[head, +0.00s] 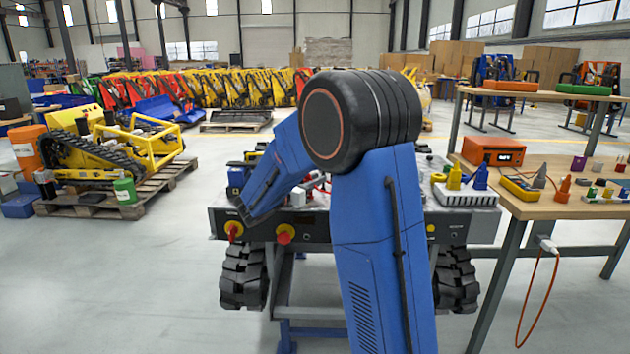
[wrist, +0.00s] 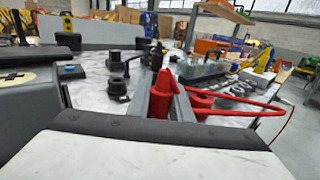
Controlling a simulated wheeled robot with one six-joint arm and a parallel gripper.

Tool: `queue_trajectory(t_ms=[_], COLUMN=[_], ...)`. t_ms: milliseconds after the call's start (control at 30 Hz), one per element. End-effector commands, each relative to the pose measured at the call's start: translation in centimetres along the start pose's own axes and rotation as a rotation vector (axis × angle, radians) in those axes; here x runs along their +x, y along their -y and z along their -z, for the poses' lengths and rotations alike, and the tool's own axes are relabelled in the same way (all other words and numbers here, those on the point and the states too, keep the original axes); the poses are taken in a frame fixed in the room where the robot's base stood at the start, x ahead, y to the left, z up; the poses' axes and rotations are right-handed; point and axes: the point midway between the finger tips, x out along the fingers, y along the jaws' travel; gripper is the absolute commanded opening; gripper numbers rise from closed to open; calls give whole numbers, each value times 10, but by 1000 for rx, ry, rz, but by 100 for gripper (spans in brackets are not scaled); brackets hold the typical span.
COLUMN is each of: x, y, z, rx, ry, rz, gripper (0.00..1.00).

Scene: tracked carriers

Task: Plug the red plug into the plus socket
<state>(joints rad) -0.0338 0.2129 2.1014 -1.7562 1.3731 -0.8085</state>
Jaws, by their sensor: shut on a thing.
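In the wrist view my gripper (wrist: 170,96) shows as two grey fingers, shut on the red plug (wrist: 164,84). A red cable (wrist: 245,104) loops out to the right. A red round part (wrist: 201,99) sits just right of the fingers; I cannot tell if it belongs to the plug. At the left edge a pale disc with a black plus mark (wrist: 14,77) lies on a dark housing, apart from the plug. The plus socket's opening cannot be made out. In the head view my blue arm hides the gripper and plug.
Black round fittings (wrist: 115,84) stand on the pale top left of the fingers. A wooden workbench (head: 535,207) with tools stands right. Open floor (head: 130,270) lies left.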

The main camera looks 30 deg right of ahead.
Motion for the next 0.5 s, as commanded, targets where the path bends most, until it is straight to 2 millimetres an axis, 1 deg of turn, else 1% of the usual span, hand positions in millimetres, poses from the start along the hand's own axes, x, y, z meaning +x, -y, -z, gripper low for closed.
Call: queue_trajectory(t_ms=[133,167,200,233,500], x=[0,0,0,0,0], y=[0,0,0,0,0], z=[3,3,3,3,2], rx=[-1,-1,-1,-1,-1], ry=[-1,-1,-1,-1,-1], rz=[0,0,0,0,0], gripper=[0,26,36,41,41])
